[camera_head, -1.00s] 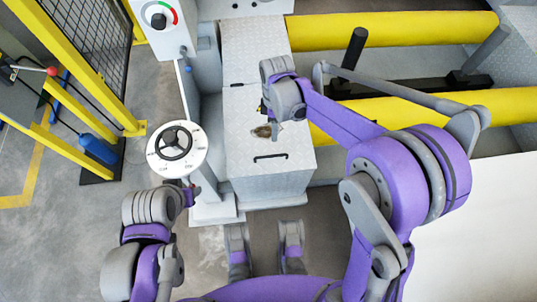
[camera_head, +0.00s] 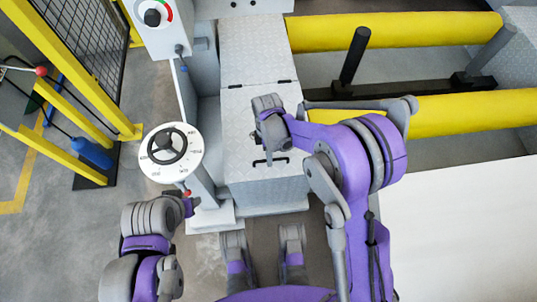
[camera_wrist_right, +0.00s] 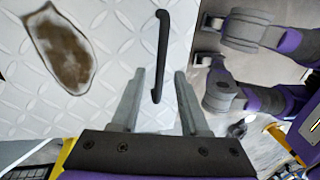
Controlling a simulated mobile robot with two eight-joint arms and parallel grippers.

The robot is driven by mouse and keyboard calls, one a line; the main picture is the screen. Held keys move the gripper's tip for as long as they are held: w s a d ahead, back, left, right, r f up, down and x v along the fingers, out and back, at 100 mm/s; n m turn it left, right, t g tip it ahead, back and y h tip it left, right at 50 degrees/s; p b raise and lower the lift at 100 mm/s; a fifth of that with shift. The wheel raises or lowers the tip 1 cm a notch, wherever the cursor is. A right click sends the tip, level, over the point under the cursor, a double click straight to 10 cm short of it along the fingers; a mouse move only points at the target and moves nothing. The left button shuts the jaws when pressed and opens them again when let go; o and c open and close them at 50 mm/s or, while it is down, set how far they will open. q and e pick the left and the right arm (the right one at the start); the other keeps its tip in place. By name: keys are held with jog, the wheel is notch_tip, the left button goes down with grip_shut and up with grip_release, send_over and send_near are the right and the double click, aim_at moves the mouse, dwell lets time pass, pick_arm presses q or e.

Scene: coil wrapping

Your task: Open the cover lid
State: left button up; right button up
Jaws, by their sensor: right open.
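The cover lid (camera_head: 238,125) is a grey tread-plate panel that lies closed on its box in the head view. Its black bar handle (camera_head: 270,161) is near the front edge. My right gripper (camera_wrist_right: 159,74) is open in the right wrist view, with the near end of the handle (camera_wrist_right: 160,50) between its two fingers; I cannot tell whether they touch it. In the head view, the right wrist covers part of the lid just behind the handle. My left gripper (camera_head: 188,205) is low at the left, beside a red knob, away from the lid; its jaws are unclear.
A white dial with a black handwheel (camera_head: 168,146) stands left of the lid. Yellow rollers (camera_head: 455,110) and a dark upright post (camera_head: 354,55) lie to the right. A brown stain (camera_wrist_right: 60,52) marks the lid. A yellow fence (camera_head: 85,75) stands at the left.

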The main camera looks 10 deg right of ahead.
jog(key=shift+f, duration=0.1)
grip_shut()
dwell(1.4)
